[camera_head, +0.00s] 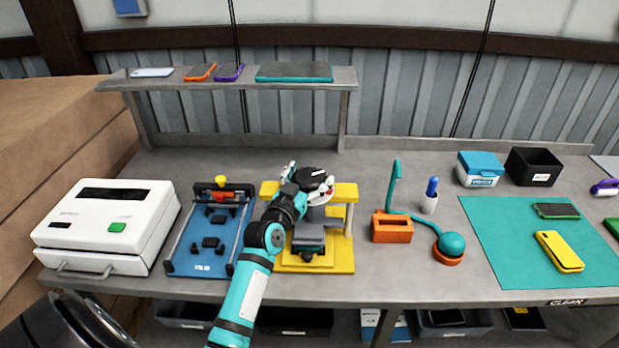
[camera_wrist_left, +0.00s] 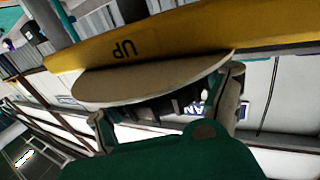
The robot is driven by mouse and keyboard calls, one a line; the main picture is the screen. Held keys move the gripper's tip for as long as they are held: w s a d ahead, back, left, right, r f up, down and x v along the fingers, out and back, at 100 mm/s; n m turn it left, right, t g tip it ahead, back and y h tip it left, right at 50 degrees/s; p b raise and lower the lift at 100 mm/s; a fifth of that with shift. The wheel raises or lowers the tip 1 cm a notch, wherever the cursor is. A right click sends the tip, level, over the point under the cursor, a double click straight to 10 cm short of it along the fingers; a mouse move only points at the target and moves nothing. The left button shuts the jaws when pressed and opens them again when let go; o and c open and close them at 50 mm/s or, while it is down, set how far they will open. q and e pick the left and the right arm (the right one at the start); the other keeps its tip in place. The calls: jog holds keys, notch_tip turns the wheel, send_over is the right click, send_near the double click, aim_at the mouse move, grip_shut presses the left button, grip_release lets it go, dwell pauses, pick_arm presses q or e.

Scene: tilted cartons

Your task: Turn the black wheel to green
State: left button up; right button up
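The yellow press (camera_head: 345,250) stands mid-table, with grey blocks on its base. My left gripper (camera_head: 311,182) reaches its top crossbar from the front and covers much of it. In the left wrist view, the crossbar (camera_wrist_left: 190,42) carries the letters UP, upside down. A pale round disc (camera_wrist_left: 150,80) sits in front of it, with dark parts below its edge. My left gripper's fingers (camera_wrist_left: 168,110) are spread wide, one near each side of the disc; firm contact cannot be told. My right gripper is out of view.
A blue fixture (camera_head: 208,240) and a white machine (camera_head: 105,225) stand to the left. An orange block (camera_head: 392,228) and a teal-domed stand (camera_head: 451,244) stand to the right, before a teal mat (camera_head: 500,230) with phones. A shelf (camera_head: 200,83) runs behind.

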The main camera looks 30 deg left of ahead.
pick_arm(q)
jog(key=o, duration=0.3)
jog(key=shift+o, duration=0.2)
jog(key=s+d, duration=0.1)
jog(key=s, duration=1.1)
jog(key=shift+d, duration=0.4)
